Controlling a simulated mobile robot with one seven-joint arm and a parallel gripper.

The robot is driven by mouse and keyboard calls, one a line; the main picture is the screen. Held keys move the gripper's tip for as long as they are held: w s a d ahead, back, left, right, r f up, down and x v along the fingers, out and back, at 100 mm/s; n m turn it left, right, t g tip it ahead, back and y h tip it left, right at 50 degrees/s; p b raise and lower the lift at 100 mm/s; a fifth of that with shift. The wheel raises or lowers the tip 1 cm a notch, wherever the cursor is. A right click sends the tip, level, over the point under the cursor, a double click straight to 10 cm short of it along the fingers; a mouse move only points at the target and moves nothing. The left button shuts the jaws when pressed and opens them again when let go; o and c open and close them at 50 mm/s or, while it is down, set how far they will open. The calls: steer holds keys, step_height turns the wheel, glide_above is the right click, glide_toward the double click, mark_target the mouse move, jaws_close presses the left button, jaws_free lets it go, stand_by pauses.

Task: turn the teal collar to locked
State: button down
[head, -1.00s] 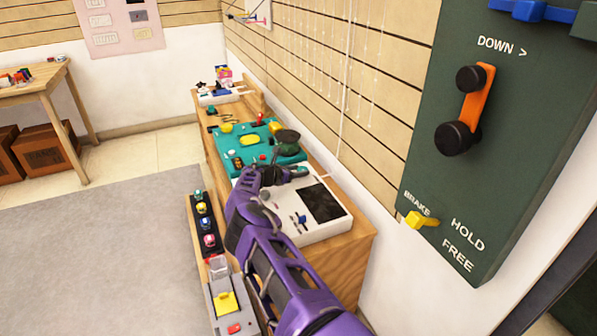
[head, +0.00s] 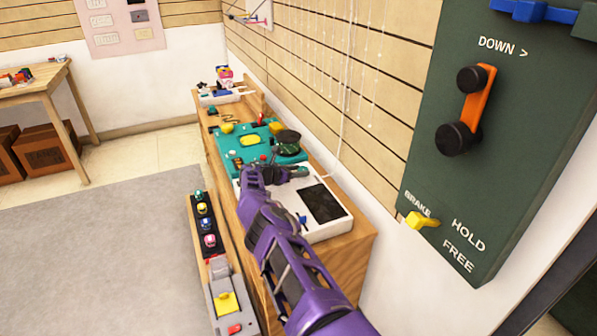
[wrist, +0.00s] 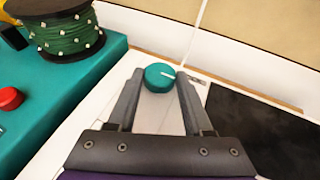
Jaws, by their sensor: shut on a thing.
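The teal collar (wrist: 159,77) is a small round knob with a white line on its top, on the white panel (wrist: 100,117). In the wrist view the line runs from near its middle toward the right finger, where a small grey label (wrist: 197,81) lies on the panel. My gripper (wrist: 160,84) has one finger on each side of the collar and is shut on it. In the head view my gripper (head: 284,173) is at the panel's far end, and the collar (head: 301,171) shows just beyond the fingers. The lettering on the label is too small to read.
A teal box (head: 231,160) with a dark green spool (head: 287,138) adjoins the panel on the far side. A dark screen (head: 323,204) and a blue switch (head: 302,220) are on the panel. The slatted wall (head: 330,85) runs close along the right.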

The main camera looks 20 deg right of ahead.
steer(key=shift+c, duration=1.5)
jaws_free()
steer(key=shift+s+a+r+p, duration=0.1)
steer(key=shift+a+r+p, duration=0.25)
steer(key=shift+p, duration=0.2)
steer(key=p+v, duration=0.5)
steer(key=v, duration=1.1)
steer(key=shift+s+a+f, duration=0.1)
steer(key=shift+a, duration=0.2)
